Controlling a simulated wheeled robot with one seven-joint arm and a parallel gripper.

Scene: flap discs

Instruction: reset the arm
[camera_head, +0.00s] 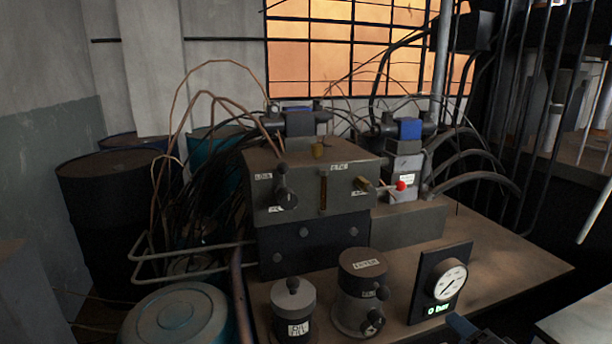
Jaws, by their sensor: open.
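I cannot make out my gripper in the head view. A small dark blue-grey piece (462,327) pokes in at the bottom edge, right of centre, and I cannot tell what it is. No object is seen held. The bench (500,259) carries a grey valve block (308,207) with a labelled black knob at its left and a lever with a red ball (401,186) at its right.
On the bench's front stand a grey labelled cylinder (293,306), a brown-topped cylinder (361,285) and a dial gauge (449,282) with a green readout. Drums (180,317) and cables crowd the left. Hoses and dark pipes rise at the right. The bench's right part is bare.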

